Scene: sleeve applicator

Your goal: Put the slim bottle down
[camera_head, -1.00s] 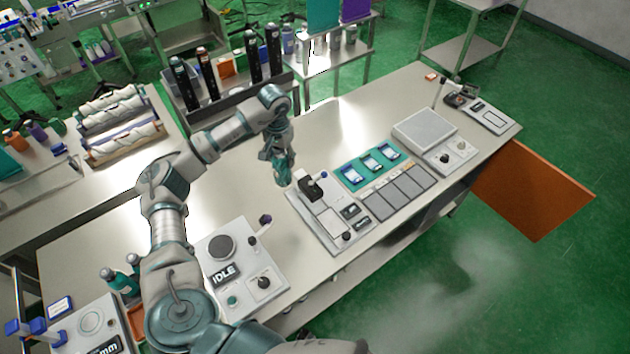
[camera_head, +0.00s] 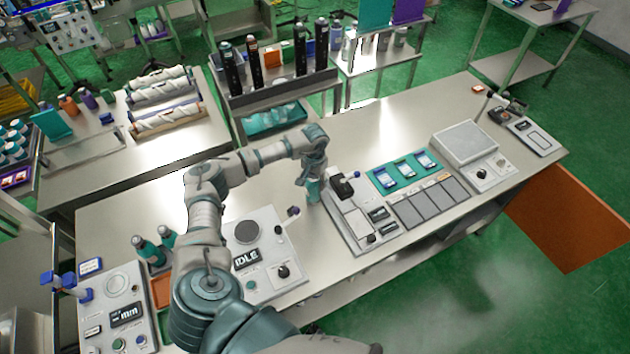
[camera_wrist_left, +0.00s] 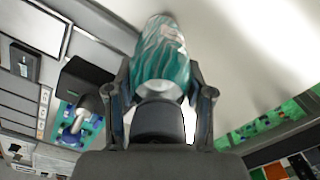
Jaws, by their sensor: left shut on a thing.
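The slim bottle (camera_head: 313,192) is teal with pale wavy streaks in the left wrist view (camera_wrist_left: 164,52). My left gripper (camera_head: 311,178) is shut around it, with one finger on each side in the left wrist view (camera_wrist_left: 163,92). In the head view the bottle hangs below the gripper, roughly upright, just left of a grey device with a black head (camera_head: 343,186). Its lower end is at or very close to the bench top (camera_head: 385,120); I cannot tell whether they touch. My right gripper is not in view.
A panel reading IDLE (camera_head: 262,262) stands left of the bottle, nearer to me. Teal bottles (camera_head: 150,252) stand farther left. Blue-and-white items lie on a teal mat (camera_head: 405,170) to the right. Bare bench lies behind the bottle. Tall dark bottles (camera_head: 254,62) stand on a rack beyond.

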